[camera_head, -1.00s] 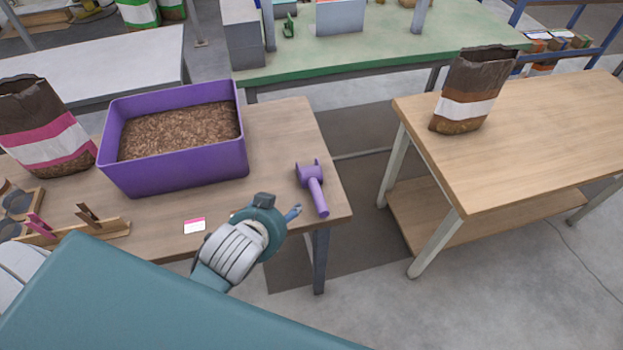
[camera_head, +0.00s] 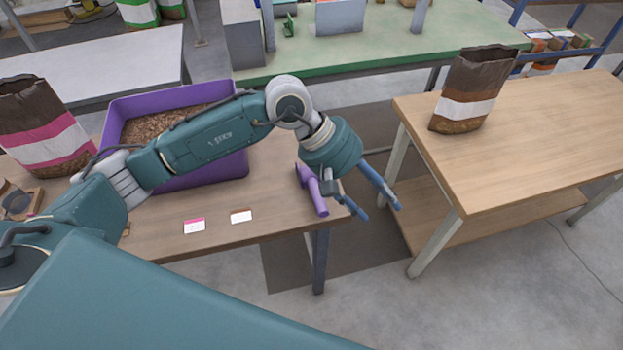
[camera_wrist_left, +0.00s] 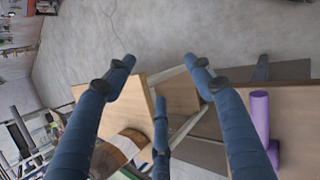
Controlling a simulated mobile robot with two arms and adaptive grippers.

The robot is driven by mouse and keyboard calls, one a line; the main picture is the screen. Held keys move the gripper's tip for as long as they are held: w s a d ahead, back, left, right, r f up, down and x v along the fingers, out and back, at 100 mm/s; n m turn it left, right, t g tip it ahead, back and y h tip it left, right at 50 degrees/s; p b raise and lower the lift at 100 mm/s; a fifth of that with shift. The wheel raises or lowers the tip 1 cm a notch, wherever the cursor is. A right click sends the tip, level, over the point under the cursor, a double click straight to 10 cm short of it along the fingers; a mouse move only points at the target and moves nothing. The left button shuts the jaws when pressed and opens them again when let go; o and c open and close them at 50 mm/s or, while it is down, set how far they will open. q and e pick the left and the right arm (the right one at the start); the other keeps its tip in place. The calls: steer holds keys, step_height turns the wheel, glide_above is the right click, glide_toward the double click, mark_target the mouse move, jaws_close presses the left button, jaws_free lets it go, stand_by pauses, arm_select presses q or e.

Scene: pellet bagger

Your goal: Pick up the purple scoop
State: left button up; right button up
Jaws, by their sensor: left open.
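The purple scoop (camera_head: 312,190) lies near the right end of the near wooden table, its handle toward the front right corner. My left gripper (camera_head: 382,212) is open and empty, just right of the scoop and past the table's edge. One finger and the wrist partly cover the scoop in the head view. In the left wrist view the open fingers (camera_wrist_left: 160,62) have nothing between them. The scoop's handle (camera_wrist_left: 261,118) shows there at the right, outside the fingers. My right gripper is not in view.
A purple bin of brown pellets (camera_head: 225,168) stands on the near table (camera_head: 275,220), partly behind my left arm. A pink-banded bag (camera_head: 40,130) is at left. Two small cards lie in front.

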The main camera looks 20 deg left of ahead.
arm_select(q)
steer(key=w+a+f+m+y, duration=0.1)
steer(key=w+a+y, duration=0.15)
steer(key=a, duration=0.45)
steer(key=w+a+f+m+y, duration=0.1)
steer(key=w+a+f+y, duration=0.15)
steer(key=a, duration=0.45)
steer(key=y+p, duration=0.1)
steer(key=p, duration=0.1)
glide_above(316, 196)
step_height(316, 196, down, 3)
steer(key=shift+f+t, duration=0.1)
steer(key=shift+t, duration=0.2)
steer(key=shift+f, duration=0.4)
steer(key=f, duration=0.1)
steer(key=f+p, duration=0.1)
steer(key=f, duration=0.1)
steer(key=f+p, duration=0.1)
steer(key=shift+w+d+f, duration=0.25)
steer(key=shift+w+f, duration=0.1)
steer(key=shift+w, duration=0.05)
steer(key=shift+f, duration=0.4)
steer(key=shift+c, duration=0.5)
steer(key=shift+w, duration=0.1)
jaws_close()
